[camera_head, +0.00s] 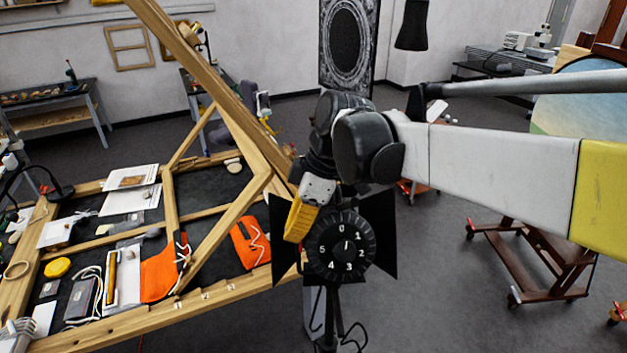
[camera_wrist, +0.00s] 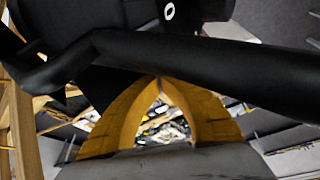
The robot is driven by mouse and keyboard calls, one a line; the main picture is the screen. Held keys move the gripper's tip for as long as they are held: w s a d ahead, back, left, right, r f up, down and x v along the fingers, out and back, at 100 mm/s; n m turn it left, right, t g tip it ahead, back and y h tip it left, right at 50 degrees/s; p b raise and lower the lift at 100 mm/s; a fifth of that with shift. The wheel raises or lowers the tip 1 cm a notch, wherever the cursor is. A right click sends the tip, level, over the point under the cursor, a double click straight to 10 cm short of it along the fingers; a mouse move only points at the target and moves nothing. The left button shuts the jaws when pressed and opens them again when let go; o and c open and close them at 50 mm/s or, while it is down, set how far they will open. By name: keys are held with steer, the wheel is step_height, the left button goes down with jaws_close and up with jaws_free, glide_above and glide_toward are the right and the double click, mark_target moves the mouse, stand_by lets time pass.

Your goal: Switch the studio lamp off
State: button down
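The studio lamp is black with barn-door flaps (camera_head: 383,235) and stands on a dark stand. Its round rear dial (camera_head: 335,262) faces me, with numerals 0 to 5 and 0 at the top. My gripper (camera_head: 296,238) has yellow fingers pointing down, just left of the dial's upper edge. In the wrist view its fingertips (camera_wrist: 160,78) meet with nothing visible between them, by a black bar (camera_wrist: 200,65). Whether they touch the lamp is unclear.
A wheeled easel (camera_head: 515,255) stands at right. Grey floor is free between lamp and easel. A cable hangs by the stand.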

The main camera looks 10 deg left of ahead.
steer(key=shift+x, duration=1.25)
steer(key=shift+s+d+f+n+h+b, duration=0.1)
steer(key=shift+d+f+n+h+b, duration=0.05)
steer(key=shift+n+h+b, duration=0.4)
steer(key=shift+s+d+f+n+h+b, duration=0.1)
steer(key=shift+d+f+n+h+b, duration=0.2)
steer(key=shift+h, duration=0.35)
steer(key=shift+d+r, duration=0.1)
steer(key=shift+r, duration=0.15)
steer(key=shift+w+d+r+p, duration=0.15)
steer(key=shift+r+p, duration=0.2)
steer(key=shift+r, duration=0.3)
